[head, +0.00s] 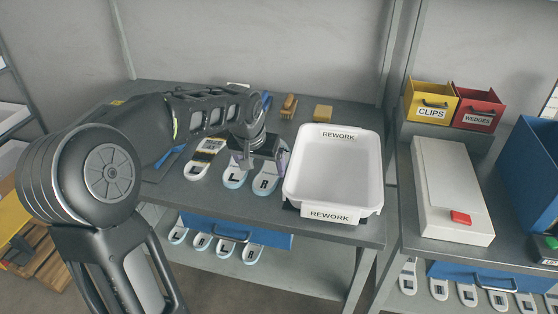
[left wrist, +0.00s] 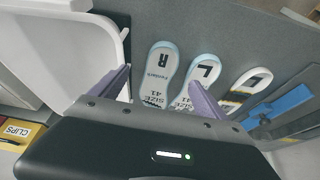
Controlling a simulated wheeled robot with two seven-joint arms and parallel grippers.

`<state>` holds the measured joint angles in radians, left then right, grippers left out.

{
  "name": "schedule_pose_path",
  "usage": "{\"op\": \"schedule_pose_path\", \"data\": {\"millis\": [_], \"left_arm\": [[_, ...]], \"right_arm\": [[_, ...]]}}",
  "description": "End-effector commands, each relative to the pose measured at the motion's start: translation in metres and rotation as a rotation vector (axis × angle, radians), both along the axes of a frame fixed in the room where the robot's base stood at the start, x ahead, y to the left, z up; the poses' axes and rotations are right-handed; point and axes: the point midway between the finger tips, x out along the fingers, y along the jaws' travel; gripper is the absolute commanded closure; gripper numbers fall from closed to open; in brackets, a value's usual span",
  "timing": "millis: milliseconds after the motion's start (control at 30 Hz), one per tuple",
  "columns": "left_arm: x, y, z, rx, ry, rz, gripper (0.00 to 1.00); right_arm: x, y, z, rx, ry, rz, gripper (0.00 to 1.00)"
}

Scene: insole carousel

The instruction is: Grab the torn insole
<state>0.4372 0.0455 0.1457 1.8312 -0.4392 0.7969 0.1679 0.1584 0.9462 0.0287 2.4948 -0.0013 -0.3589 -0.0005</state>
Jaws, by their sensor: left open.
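Three insoles lie on the grey bench. The R insole (head: 268,181) and the L insole (head: 234,178) are pale with light blue edges. The third insole (head: 204,158), to their left, has dark and yellow bands across it. I cannot make out a tear on any of them. My left gripper (head: 259,163) is open above the R and L insoles and partly hides them. In the left wrist view the R insole (left wrist: 160,72) shows between the purple fingers, the L insole (left wrist: 203,78) by the right finger, and the banded insole (left wrist: 246,88) farther right. My right gripper is not in view.
A white REWORK tray (head: 333,211) stands right of the insoles, empty. Behind are a brown brush (head: 289,105) and a tan block (head: 323,113). Yellow CLIPS (head: 430,102) and red WEDGES (head: 478,108) bins sit on the right table. More insoles lie on lower shelves.

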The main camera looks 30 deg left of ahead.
Motion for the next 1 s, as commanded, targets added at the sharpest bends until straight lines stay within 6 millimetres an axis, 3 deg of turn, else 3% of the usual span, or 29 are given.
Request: {"op": "schedule_pose_path", "data": {"millis": [267, 500, 867, 1000], "left_arm": [[0.001, 0.000, -0.002, -0.001, 0.001, 0.000, 0.14], [0.009, 0.003, -0.023, -0.001, 0.002, -0.001, 0.14], [0.010, 0.003, -0.026, -0.001, 0.001, -0.001, 0.14], [0.015, 0.006, -0.039, -0.003, 0.003, 0.000, 0.14]], "right_arm": [[-0.001, 0.000, 0.000, 0.000, 0.001, 0.000, 0.64], [0.000, 0.000, 0.000, 0.000, 0.001, 0.000, 0.64], [0.000, 0.000, 0.001, 0.000, 0.001, 0.000, 0.64], [0.000, 0.000, 0.003, 0.000, 0.001, 0.000, 0.64]]}}
